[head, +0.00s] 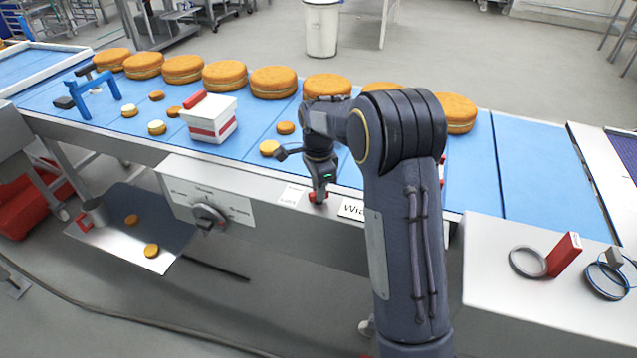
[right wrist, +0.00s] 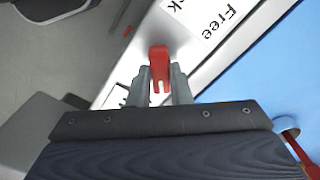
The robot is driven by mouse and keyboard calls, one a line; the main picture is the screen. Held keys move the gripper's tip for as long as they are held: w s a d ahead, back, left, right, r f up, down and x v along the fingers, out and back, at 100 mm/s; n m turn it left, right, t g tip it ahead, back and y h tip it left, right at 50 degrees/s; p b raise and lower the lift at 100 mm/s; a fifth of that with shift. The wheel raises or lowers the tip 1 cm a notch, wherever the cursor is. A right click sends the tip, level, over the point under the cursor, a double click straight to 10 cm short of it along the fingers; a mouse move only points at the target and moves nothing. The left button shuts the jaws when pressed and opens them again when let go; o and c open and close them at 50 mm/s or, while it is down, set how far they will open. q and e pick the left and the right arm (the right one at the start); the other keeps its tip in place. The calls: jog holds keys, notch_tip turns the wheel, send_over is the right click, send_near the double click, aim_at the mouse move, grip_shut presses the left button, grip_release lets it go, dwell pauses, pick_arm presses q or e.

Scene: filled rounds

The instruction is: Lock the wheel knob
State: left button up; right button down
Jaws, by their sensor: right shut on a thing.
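My right gripper (head: 319,195) reaches down to the front rail of the conveyor and is shut on a small red knob (head: 312,198). In the right wrist view, the red knob (right wrist: 159,60) sits between the two grey fingertips (right wrist: 160,85). A white label (right wrist: 205,25) beside it reads "Free", with another word cut off ending in "k". A round dial (head: 208,218) with a dark handle is on the grey front panel to the left. My left gripper is not in view.
Large filled rounds (head: 273,82) line the far side of the blue belt (head: 470,185). A white and red box (head: 211,119), small rounds and a blue stand (head: 91,97) are on its left. A grey table (head: 490,250) at right holds a red block (head: 564,254) and rings.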

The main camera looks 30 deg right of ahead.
jog(key=m+p, duration=0.1)
jog(key=m, duration=0.1)
jog(key=m+p, duration=0.1)
jog(key=m, duration=0.1)
jog(key=shift+r+m, duration=0.2)
jog(key=shift+m, duration=0.1)
jog(key=shift+f+m+p, duration=0.1)
jog(key=shift+m+p, duration=0.95)
jog(key=shift+m, duration=0.95)
jog(key=c, duration=1.3)
grip_release()
jog(key=shift+f, duration=0.1)
notch_tip(320, 180, up, 8)
jog(key=shift+f, duration=0.1)
